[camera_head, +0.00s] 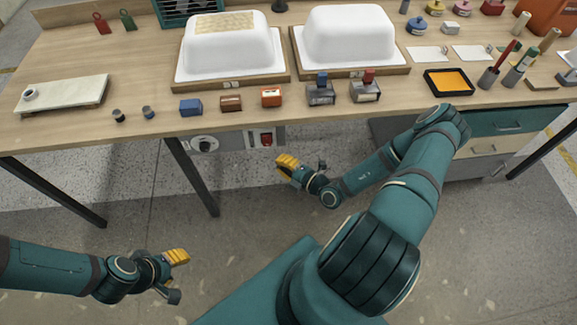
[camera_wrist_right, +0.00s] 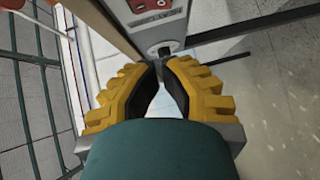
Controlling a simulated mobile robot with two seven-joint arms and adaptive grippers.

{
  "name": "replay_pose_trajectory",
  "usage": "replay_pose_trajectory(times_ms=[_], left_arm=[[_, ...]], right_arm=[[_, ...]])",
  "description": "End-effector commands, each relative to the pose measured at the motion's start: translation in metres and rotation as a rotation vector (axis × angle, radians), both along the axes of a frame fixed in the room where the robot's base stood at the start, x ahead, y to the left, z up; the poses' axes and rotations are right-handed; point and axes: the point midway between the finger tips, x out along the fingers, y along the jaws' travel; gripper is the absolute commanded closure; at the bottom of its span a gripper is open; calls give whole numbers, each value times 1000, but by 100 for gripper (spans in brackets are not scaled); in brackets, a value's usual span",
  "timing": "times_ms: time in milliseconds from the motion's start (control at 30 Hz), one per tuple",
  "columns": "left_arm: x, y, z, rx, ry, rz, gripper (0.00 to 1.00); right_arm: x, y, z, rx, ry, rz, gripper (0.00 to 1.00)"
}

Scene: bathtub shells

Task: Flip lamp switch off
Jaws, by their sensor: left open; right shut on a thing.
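A small light-coloured box with a red switch (camera_head: 267,139) hangs under the front edge of the table. The red part also shows at the top edge of the right wrist view (camera_wrist_right: 138,6). My right gripper (camera_head: 283,162) is just below and slightly right of this box. In the right wrist view its yellow fingers (camera_wrist_right: 158,66) are drawn together, their tips almost meeting, and I can make out no object between them. A round fitting with a dark centre (camera_wrist_right: 164,48) lies just beyond the tips. My left gripper (camera_head: 180,275) is open and empty, low at the left, away from the table.
A panel with a round dial (camera_head: 205,143) is left of the switch box. A table leg (camera_head: 190,178) stands further left. The wooden tabletop (camera_head: 140,55) carries two white tub shells (camera_head: 228,55) (camera_head: 350,38) and several small blocks. A drawer cabinet (camera_head: 500,145) stands at the right.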

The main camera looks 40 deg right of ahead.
Motion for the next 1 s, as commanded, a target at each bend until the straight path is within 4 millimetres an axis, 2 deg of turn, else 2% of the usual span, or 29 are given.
replay_pose_trajectory(times_ms=[100,267,400,600,1000], left_arm=[[-1,0,-5,0,2,-2,53],[0,0,-9,0,0,-1,53],[1,0,-15,1,-3,-1,53],[2,0,-18,1,-5,0,53],[2,0,-19,1,-6,0,53]], right_arm=[[24,7,-4,0,-2,3,100],[53,14,-6,0,-2,3,100],[70,1,-10,-4,-2,1,100],[83,-7,-11,-1,-2,2,100],[84,-8,-11,-4,-5,2,100]])
